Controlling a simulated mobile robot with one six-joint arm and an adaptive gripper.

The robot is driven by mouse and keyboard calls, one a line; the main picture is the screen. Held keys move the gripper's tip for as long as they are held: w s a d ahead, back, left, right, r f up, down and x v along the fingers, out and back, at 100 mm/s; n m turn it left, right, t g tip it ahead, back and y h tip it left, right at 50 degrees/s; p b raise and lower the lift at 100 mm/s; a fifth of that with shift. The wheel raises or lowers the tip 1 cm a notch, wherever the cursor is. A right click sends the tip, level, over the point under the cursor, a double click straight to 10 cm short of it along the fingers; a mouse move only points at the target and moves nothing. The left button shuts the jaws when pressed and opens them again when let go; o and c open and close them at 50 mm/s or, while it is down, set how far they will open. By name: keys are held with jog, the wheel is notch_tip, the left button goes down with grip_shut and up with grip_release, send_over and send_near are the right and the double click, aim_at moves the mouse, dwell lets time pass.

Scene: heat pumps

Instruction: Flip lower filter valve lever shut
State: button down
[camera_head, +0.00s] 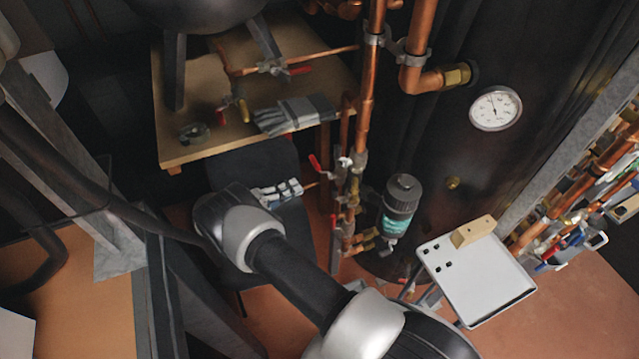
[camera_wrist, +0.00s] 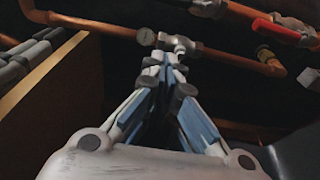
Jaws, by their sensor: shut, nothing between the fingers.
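The teal-bowled filter (camera_head: 398,212) with a dark cap stands beside the vertical copper pipes. A red lever (camera_head: 318,166) sticks out left from a valve (camera_head: 345,163) on the pipe, above my gripper's level. My gripper (camera_head: 300,187) is shut and empty, its tips close to the left side of the pipe. In the wrist view the shut fingertips (camera_wrist: 168,60) point at a metal valve fitting (camera_wrist: 178,43) on a copper pipe. Whether they touch it I cannot tell. A red lever (camera_wrist: 275,30) lies to their right. I cannot clearly make out which lever is the lower filter valve's.
A wooden table (camera_head: 175,150) with gloves (camera_head: 295,115) and valve pieces stands behind my gripper. A dark tank (camera_head: 440,150) with a round gauge (camera_head: 495,108) is to the right. A white tray (camera_head: 485,285) stands at lower right. Copper pipes crowd the space around the fingertips.

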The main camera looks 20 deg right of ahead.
jog(key=d, duration=0.3)
jog(key=w+d, duration=0.1)
jog(key=d, duration=0.6)
jog(key=shift+w+b, duration=0.15)
jog(key=shift+b, duration=0.25)
jog(key=shift+s+a, duration=0.25)
jog(key=shift+s, duration=0.75)
jog(key=shift+s+a, duration=0.2)
jog(key=shift+s, duration=0.75)
